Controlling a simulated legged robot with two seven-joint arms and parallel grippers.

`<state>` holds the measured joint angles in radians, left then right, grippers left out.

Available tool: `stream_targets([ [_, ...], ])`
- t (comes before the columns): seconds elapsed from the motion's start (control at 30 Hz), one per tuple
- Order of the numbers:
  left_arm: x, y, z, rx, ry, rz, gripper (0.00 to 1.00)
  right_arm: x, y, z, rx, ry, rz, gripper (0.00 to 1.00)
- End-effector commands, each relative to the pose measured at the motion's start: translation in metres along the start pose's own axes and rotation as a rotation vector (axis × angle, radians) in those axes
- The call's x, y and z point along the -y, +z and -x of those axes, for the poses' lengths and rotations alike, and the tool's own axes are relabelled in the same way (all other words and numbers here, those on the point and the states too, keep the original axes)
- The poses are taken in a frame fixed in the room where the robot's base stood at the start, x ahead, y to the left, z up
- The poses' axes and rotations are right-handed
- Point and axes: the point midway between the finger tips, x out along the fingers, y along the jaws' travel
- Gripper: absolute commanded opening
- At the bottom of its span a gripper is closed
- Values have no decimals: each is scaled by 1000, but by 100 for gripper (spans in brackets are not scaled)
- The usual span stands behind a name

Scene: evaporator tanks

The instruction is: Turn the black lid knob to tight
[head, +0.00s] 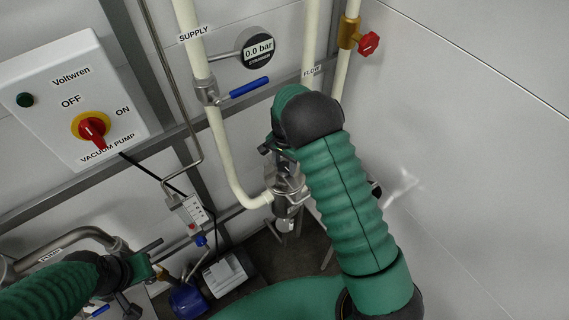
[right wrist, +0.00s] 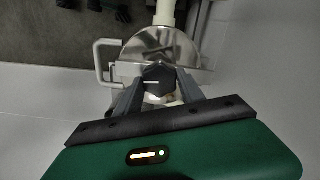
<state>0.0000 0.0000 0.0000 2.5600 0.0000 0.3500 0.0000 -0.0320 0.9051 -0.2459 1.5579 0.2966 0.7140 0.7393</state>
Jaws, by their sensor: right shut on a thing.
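The black lid knob (right wrist: 157,80) shows in the right wrist view, dark and faceted with a short pale mark. It sits in front of a round shiny metal lid (right wrist: 165,45). My right gripper (right wrist: 157,88) has one finger on each side of the knob and is shut on it. In the head view, my right wrist and forearm hide the knob, and part of the metal vessel (head: 286,185) shows beside them. My left gripper (head: 148,262) is at the lower left of the head view, away from the vessel; its jaw opening is not clear.
A "SUPPLY" pipe (head: 222,150) with a blue-handled valve (head: 248,88) runs beside the vessel. A gauge (head: 257,50) reads 0.0 bar. A red valve knob (head: 369,43) is at upper right. The vacuum pump box (head: 70,95) is at left. The right wall is bare.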

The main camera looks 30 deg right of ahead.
Motion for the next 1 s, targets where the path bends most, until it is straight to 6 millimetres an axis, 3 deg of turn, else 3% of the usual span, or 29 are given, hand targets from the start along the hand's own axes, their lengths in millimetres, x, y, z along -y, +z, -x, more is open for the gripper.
stream_targets([
  [0.73, 0, 0, 2, 0, 0, 0, 20, 2, -1, 1, -3, -6, -100, 5],
  [0.77, 0, 0, 2, 0, 0, 0, 20, 2, -1, 1, -3, -6, -100, 47],
  [0.9, 0, 0, 2, 0, 0, 0, 20, 2, 0, 1, -2, -4, -99, 65],
  [1.0, 0, 0, 2, 0, 0, 0, 20, 1, 0, 1, -1, -3, -99, 67],
])
